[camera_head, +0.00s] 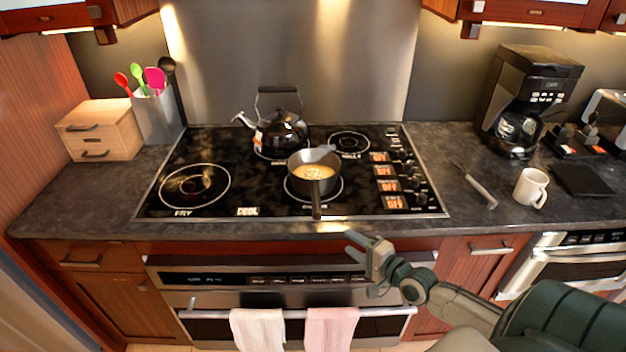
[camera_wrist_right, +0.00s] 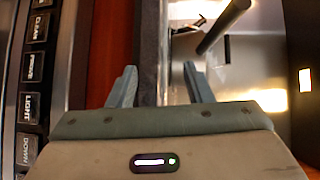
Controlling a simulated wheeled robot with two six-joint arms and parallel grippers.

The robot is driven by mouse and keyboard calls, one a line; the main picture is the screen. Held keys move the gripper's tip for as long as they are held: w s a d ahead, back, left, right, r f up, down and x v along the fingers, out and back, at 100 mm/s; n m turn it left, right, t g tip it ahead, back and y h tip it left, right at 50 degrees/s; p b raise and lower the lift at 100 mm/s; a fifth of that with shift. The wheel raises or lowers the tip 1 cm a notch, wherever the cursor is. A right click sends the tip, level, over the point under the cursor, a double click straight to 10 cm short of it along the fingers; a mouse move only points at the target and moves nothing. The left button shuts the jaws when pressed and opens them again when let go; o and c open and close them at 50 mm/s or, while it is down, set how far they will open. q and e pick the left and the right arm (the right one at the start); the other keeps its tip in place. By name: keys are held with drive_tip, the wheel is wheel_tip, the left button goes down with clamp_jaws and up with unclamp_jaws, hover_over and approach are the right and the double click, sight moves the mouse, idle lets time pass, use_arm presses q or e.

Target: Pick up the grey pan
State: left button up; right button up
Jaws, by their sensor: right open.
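The grey pan (camera_head: 314,182) sits on the front middle burner of the black cooktop, with yellowish food in it. Its handle points toward the counter's front edge. My right gripper (camera_head: 352,247) is open and empty in front of the counter edge, a little right of and nearer than the handle's end. In the right wrist view, the two fingers (camera_wrist_right: 160,87) are spread apart with nothing between them but the counter edge beyond. A dark rod at the upper right there looks like the pan's handle (camera_wrist_right: 222,27). My left gripper is not in view.
A black kettle (camera_head: 281,132) stands behind the pan on the cooktop (camera_head: 240,190). Below the counter edge (camera_head: 100,228) is an oven with two towels on its bar (camera_head: 290,314). A mug (camera_head: 531,187) and coffee maker (camera_head: 525,100) stand at right. The cooktop's front left is clear.

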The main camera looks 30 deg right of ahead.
sight(317, 201)
wheel_tip(317, 201, up, 8)
drive_tip(key=w+a+m+t+y, duration=0.1)
drive_tip(key=a+m, duration=0.1)
drive_tip(key=shift+a+b+x, duration=0.1)
drive_tip(key=shift+b+x, duration=0.6)
drive_tip(key=shift+x, duration=1.9)
drive_tip(key=shift+a+b+x, duration=0.15)
drive_tip(key=shift+b+x, duration=0.5)
drive_tip(key=shift+x, duration=1.9)
drive_tip(key=shift+s+r, duration=0.1)
clamp_jaws()
drive_tip(key=shift+r, duration=0.1)
